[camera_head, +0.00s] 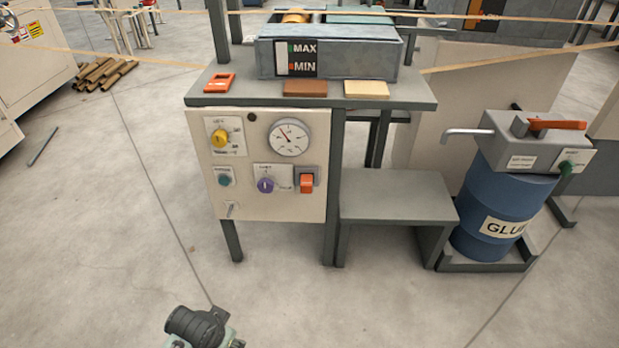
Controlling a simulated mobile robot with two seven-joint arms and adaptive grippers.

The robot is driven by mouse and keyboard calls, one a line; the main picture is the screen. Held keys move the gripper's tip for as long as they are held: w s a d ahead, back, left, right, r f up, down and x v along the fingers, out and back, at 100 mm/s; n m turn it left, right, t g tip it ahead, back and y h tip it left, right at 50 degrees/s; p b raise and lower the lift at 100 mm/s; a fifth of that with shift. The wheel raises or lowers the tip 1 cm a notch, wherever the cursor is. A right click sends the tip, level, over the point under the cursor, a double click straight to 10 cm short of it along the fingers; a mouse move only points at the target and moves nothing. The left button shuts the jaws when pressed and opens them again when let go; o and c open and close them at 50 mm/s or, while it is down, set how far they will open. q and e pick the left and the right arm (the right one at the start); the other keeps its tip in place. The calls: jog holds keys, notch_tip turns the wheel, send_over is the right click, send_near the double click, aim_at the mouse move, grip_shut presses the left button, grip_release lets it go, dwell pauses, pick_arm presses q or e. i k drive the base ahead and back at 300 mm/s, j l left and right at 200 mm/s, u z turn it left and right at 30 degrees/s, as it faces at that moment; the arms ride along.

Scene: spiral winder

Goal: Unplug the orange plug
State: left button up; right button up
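The orange plug (307,184) sits in a grey socket at the lower right of the cream control panel (290,212). It is upright and nothing touches it. Neither of my grippers can be made out in the head view. A dark mechanical part at the bottom edge may belong to one of my arms, but no fingertips show there.
The panel also carries a yellow knob (219,136), a gauge (289,138) and a green button (225,180). A grey step (395,190) and a blue glue drum (495,200) stand to the right. The floor in front is clear.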

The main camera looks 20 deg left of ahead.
aim_at(307, 180)
jog(key=i+l+u, duration=0.45)
jog(key=l, duration=0.15)
jog(key=i+l+u, duration=0.2)
jog(key=l, duration=0.15)
jog(key=l+u, duration=0.25)
jog(key=i+l+u, duration=0.2)
jog(key=l, duration=0.3)
jog(key=k, duration=0.05)
